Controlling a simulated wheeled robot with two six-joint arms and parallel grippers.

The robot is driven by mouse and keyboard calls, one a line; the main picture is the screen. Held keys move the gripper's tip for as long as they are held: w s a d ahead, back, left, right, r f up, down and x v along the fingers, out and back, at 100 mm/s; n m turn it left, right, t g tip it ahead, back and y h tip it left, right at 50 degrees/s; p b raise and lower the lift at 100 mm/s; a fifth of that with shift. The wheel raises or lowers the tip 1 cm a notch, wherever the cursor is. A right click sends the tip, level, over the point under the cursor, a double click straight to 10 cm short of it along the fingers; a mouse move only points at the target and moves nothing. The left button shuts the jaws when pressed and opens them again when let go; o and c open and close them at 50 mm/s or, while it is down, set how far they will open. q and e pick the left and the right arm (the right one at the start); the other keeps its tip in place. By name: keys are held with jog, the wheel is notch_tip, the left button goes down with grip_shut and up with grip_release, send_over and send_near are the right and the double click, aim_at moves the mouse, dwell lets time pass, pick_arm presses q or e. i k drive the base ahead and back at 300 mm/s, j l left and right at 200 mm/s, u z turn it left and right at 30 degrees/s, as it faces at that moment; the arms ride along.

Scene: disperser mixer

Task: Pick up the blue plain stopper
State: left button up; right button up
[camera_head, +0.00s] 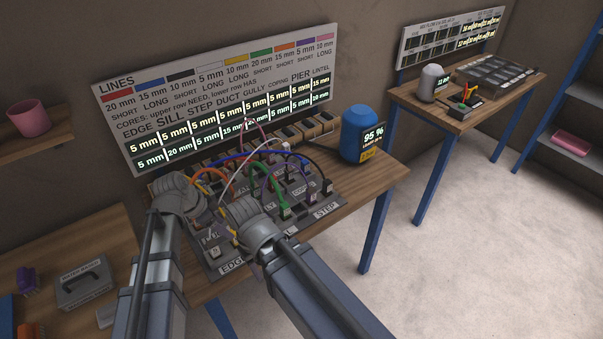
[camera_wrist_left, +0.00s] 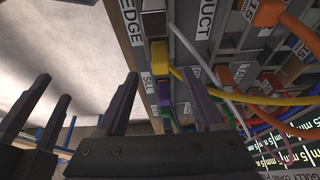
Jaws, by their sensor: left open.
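In the left wrist view my left gripper (camera_wrist_left: 160,76) is open, with its two dark fingers apart and nothing seen held between them. A small blue piece (camera_wrist_left: 182,108) shows beyond the fingers among the sockets. I cannot tell whether it is the plain stopper. A yellow plug (camera_wrist_left: 159,53) and a purple one (camera_wrist_left: 163,92) sit close by. My right gripper (camera_wrist_left: 57,86) shows at the left of that view with its fingers apart. In the head view both wrists are over the socket board (camera_head: 322,207), hiding part of it.
Several coloured cables (camera_head: 258,180) arch over the board. A blue canister (camera_head: 360,137) stands at its right. A text panel (camera_head: 215,95) rises behind. Floor at right is clear.

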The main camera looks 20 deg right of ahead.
aim_at(304, 165)
jog(key=i+l+z, duration=0.25)
jog(key=i+l, duration=0.2)
jog(key=l, duration=0.25)
jog(key=i+l+z, duration=0.3)
jog(key=i+l, duration=0.2)
jog(key=l, duration=0.1)
